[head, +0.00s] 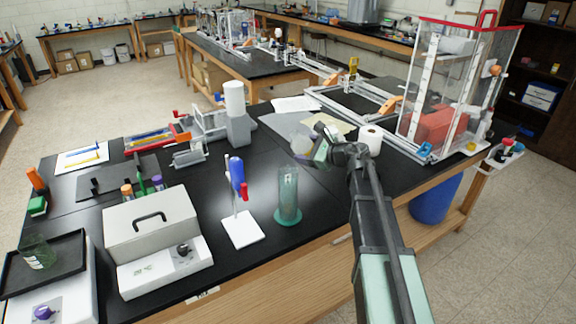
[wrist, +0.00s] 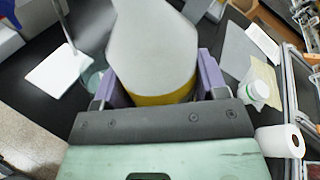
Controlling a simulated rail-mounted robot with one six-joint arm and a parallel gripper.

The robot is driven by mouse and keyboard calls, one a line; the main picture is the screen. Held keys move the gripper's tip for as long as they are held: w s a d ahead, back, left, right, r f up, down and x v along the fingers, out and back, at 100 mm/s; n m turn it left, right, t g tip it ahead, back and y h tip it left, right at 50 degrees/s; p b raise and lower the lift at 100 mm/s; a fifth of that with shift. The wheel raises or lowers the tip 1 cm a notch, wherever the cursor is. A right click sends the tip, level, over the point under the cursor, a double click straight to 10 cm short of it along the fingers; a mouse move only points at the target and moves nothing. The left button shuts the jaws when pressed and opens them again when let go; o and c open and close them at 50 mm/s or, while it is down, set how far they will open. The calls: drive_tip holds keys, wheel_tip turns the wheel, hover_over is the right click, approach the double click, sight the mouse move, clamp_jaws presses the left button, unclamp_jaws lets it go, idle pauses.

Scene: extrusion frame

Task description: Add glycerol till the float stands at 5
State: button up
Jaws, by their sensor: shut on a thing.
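My gripper (head: 322,147) is shut on a pale, translucent vessel (wrist: 152,45) with a yellow band at its near end. In the head view the vessel (head: 302,144) shows only small, to the left of the fingers, held above the bench. The tall clear cylinder (head: 288,190) stands upright on a round green base in front of my gripper, lower and nearer. Its lower part looks greenish. A float and scale marks are too small to make out. In the wrist view part of a greenish round base (wrist: 93,76) shows left of the held vessel.
A white stand with a blue and red piece (head: 238,185) is left of the cylinder. A grey case (head: 150,222) stands further left.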

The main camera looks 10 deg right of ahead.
drive_tip(key=shift+a+r+n+h+p, duration=0.2)
drive_tip(key=shift+r+n+h+p, duration=0.1)
drive_tip(key=shift+r, duration=0.15)
drive_tip(key=shift+s+f, duration=0.1)
drive_tip(key=shift+f+n+h, duration=0.35)
drive_tip(key=shift+n+h, duration=0.15)
drive_tip(key=shift+n, duration=0.1)
drive_tip(key=n+h, duration=0.1)
drive_tip(key=d+f+n+h, duration=0.1)
drive_tip(key=shift+w+n+p, duration=0.2)
drive_tip(key=shift+n+p, duration=0.1)
drive_tip(key=shift+p, duration=0.05)
drive_tip(key=shift+r+p, duration=0.45)
drive_tip(key=shift+r, duration=0.05)
drive_tip(key=shift+d+r+n+h+p, duration=0.1)
drive_tip(key=shift+r+n+h+p, duration=0.2)
drive_tip(key=shift+n+p, duration=0.15)
drive_tip(key=shift+f+b, duration=0.4)
drive_tip(key=shift+f, duration=0.05)
drive_tip(key=shift+f+n+h, duration=0.15)
drive_tip(key=shift+n+h, duration=0.1)
drive_tip(key=shift+h, duration=0.05)
drive_tip(key=shift+w+d+f+n+b, duration=0.15)
drive_tip(key=shift+f+n+b, duration=0.15)
drive_tip(key=shift+f+b, duration=0.2)
